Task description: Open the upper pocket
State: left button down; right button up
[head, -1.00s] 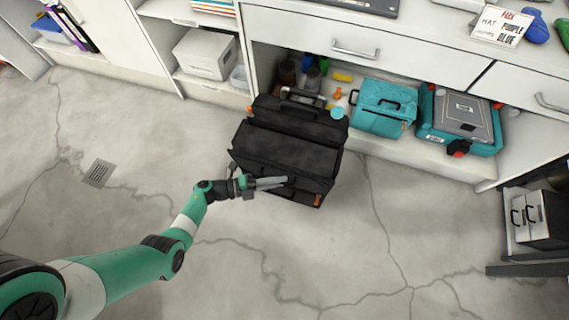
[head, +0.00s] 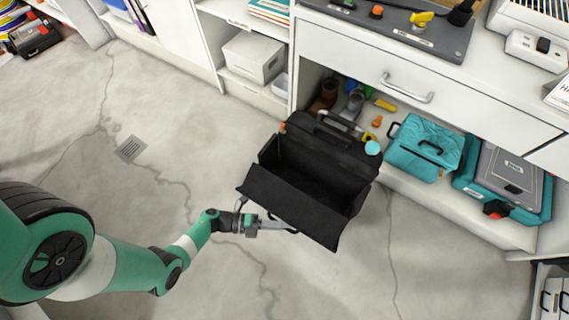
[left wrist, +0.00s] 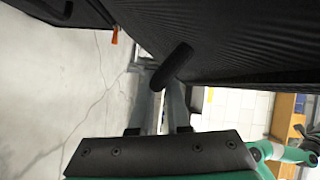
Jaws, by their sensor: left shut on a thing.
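A black tool bag (head: 318,140) stands on the floor in front of the open lower shelf. Its front panel or flap (head: 295,205) is tilted out toward me, and a dark hollow shows behind it. My left gripper (head: 292,229) is at the lower front of the flap. In the left wrist view, the gripper's fingers (left wrist: 163,108) are shut on a black rounded handle (left wrist: 173,65) beside the dark ribbed fabric of the bag. Part of the handle is hidden by the flap in the head view.
A teal bag (head: 425,150) and a teal case with a grey lid (head: 508,178) stand on the lower shelf. A closed drawer (head: 375,75) is above the bag. A grey floor drain (head: 130,149) lies to the left. The floor around the bag is mostly clear.

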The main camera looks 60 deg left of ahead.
pick_arm(q)
jog(key=c, duration=0.9)
grip_release()
jog(key=shift+s+a+r, duration=0.15)
jog(key=shift+s+a, duration=0.25)
jog(key=p+v, duration=0.1)
jog(key=v, duration=0.9)
jog(key=shift+s+p, duration=0.3)
